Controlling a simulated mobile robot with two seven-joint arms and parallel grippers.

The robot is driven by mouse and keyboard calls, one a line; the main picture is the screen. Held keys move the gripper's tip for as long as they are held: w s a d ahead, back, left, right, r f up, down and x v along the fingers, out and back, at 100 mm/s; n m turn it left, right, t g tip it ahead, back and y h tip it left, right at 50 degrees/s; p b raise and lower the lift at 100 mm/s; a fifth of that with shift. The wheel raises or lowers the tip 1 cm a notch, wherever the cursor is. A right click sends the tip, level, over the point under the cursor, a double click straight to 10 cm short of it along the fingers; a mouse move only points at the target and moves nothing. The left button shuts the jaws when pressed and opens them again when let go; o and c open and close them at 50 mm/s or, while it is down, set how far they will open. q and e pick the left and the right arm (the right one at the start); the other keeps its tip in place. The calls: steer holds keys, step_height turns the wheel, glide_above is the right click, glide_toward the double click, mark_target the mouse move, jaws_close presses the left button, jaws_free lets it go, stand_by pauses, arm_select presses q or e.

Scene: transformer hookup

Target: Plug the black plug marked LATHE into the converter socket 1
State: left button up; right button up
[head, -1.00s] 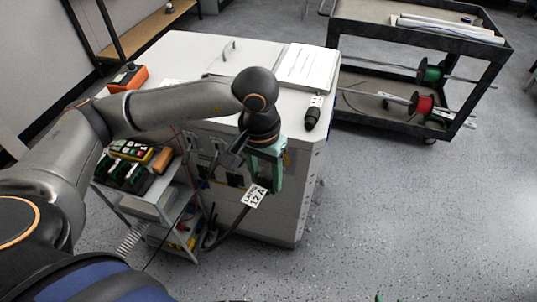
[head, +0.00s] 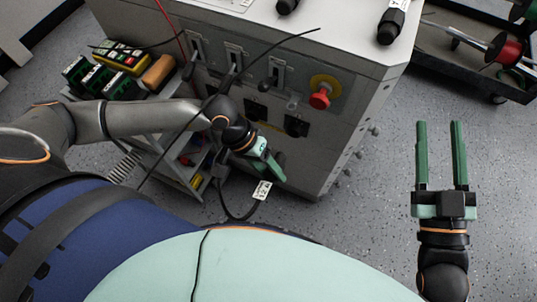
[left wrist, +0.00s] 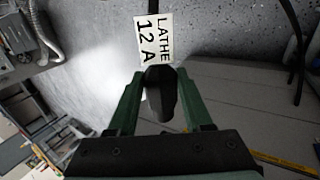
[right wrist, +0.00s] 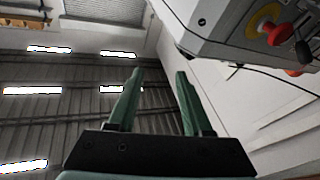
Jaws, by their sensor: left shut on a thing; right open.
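The black plug (left wrist: 161,92) is between the fingers of my left gripper (left wrist: 160,95), which is shut on it. Its white tag reads "LATHE 12 A" (left wrist: 154,40) and hangs by the cable; the tag also shows in the head view (head: 262,190). In the head view my left gripper (head: 268,165) is low in front of the grey converter cabinet (head: 345,130). Dark sockets (head: 296,125) sit on the cabinet front; one lies partly behind my left gripper. I cannot read their numbers. My right gripper (head: 441,155) is open and empty over the floor, right of the cabinet.
A red emergency knob (head: 320,97) on a yellow disc and several switch levers (head: 234,60) stick out of the panel. A small shelf cart (head: 180,165) stands left of the cabinet. Black connectors (head: 391,24) lie on top.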

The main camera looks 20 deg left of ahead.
arm_select(q)
steer(key=shift+f, duration=0.3)
